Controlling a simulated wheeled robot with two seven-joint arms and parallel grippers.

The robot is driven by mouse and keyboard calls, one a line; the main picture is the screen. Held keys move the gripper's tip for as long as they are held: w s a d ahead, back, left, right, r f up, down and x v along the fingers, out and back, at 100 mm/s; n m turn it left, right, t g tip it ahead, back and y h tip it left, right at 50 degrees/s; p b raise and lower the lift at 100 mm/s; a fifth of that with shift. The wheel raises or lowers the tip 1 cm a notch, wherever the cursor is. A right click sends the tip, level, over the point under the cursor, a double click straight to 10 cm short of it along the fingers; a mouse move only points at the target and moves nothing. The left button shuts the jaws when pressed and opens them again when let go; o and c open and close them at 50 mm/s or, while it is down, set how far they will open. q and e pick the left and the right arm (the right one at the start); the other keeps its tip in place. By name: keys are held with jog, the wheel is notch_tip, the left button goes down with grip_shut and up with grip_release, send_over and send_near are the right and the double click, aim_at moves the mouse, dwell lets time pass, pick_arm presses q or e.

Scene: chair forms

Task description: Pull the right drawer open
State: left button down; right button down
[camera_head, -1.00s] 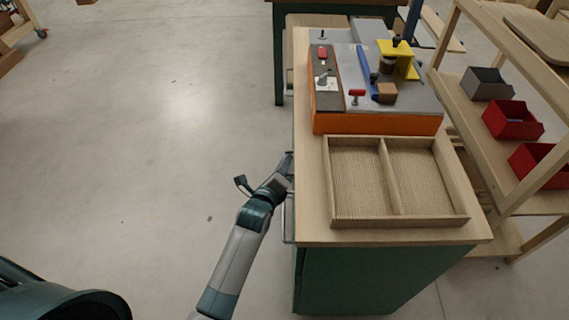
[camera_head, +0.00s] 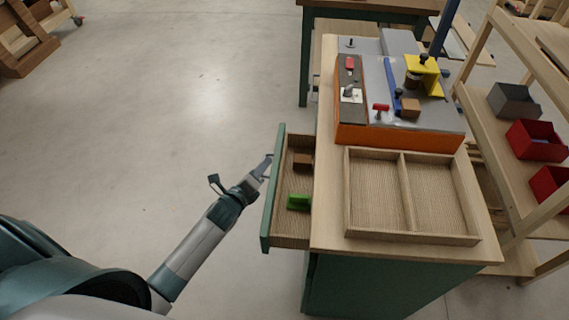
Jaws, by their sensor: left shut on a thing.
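The drawer (camera_head: 291,233) stands pulled out from the left side of the green cabinet (camera_head: 385,285). Its green front (camera_head: 270,205) faces left. Inside lie a brown block (camera_head: 302,161) and a green block (camera_head: 299,202). My left gripper (camera_head: 266,166) is at the outer side of the drawer front, shut at its handle; the handle itself is mostly hidden by the fingers. My right gripper is not in view.
On the wooden top is a two-compartment tray (camera_head: 410,238), empty. Behind it is an orange-sided workbench machine (camera_head: 400,138) with small tools. A shelf with red bins (camera_head: 535,140) stands at the right.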

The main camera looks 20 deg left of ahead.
pick_arm(q)
jog(key=s+a, duration=0.2)
jog(key=a, duration=0.5)
jog(key=shift+p, duration=0.3)
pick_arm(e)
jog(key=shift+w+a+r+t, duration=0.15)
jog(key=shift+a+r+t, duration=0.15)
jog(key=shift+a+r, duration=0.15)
pick_arm(q)
jog(key=c, duration=2.1)
grip_release()
jog(key=shift+s, duration=0.2)
